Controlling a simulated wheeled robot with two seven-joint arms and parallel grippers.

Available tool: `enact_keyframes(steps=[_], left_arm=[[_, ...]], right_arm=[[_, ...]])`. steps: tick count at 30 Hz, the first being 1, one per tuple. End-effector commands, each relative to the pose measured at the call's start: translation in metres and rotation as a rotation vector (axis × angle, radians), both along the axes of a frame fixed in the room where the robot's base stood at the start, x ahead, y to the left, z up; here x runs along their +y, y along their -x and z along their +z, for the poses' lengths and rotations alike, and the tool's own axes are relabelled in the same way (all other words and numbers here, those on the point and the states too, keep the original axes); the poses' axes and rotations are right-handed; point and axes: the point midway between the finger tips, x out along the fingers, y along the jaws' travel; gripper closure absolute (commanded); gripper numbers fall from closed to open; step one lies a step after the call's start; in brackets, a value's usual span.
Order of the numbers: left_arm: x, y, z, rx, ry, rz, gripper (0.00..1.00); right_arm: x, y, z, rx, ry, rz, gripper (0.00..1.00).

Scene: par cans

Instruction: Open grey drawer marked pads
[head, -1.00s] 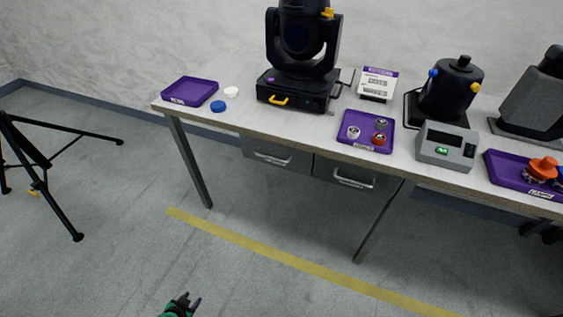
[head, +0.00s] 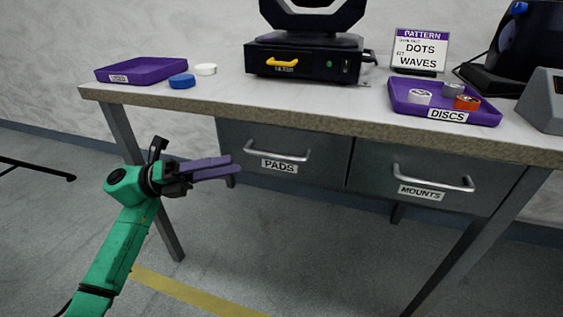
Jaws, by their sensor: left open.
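The grey drawer marked PADS (head: 325,155) hangs under the table top at the left and is shut. Its silver bar handle (head: 278,154) runs across the front, above the white PADS label (head: 279,166). My left gripper (head: 236,167) is in front of the table, to the left of the handle, with its purple fingers pointing right toward it. The fingers look close together in this side view, with nothing seen between them. I cannot tell the exact gap to the handle. My right gripper does not show.
A second grey drawer marked MOUNTS (head: 435,183) is shut at the right. The table top (head: 225,95) bears a purple tray (head: 142,69), a blue disc (head: 182,81), a white disc (head: 206,69), a black lamp base (head: 305,62), a pattern sign (head: 420,50) and a DISCS tray (head: 485,115).

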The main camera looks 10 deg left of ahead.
Motion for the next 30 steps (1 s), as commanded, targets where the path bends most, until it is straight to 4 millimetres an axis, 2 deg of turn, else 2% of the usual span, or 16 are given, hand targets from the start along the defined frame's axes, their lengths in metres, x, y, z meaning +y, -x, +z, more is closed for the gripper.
enact_keyframes(steps=[6, 12, 16, 22, 23, 24, 26, 30], left_arm=[[-0.057, -0.016, 0.012, -0.003, 0.005, -0.002, 0.55], [-0.095, -0.028, 0.021, 0.001, 0.007, 0.0, 0.55], [-0.104, -0.03, 0.023, 0.004, 0.005, 0.0, 0.55], [-0.105, -0.031, 0.023, 0.005, 0.005, 0.002, 0.55], [-0.104, -0.031, 0.023, 0.005, 0.005, 0.002, 0.59], [-0.104, -0.031, 0.023, 0.005, 0.005, 0.002, 0.74], [-0.104, -0.031, 0.023, 0.005, 0.005, 0.002, 0.97], [-0.104, -0.031, 0.023, 0.005, 0.005, 0.002, 1.0]], right_arm=[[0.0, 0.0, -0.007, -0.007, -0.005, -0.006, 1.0], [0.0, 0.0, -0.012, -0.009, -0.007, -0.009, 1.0], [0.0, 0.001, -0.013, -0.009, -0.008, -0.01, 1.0], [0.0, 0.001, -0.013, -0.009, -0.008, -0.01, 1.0], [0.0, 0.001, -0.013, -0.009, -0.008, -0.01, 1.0], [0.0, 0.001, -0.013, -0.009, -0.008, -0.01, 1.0], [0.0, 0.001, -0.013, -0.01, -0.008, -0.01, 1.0], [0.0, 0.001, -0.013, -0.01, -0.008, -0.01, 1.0]])
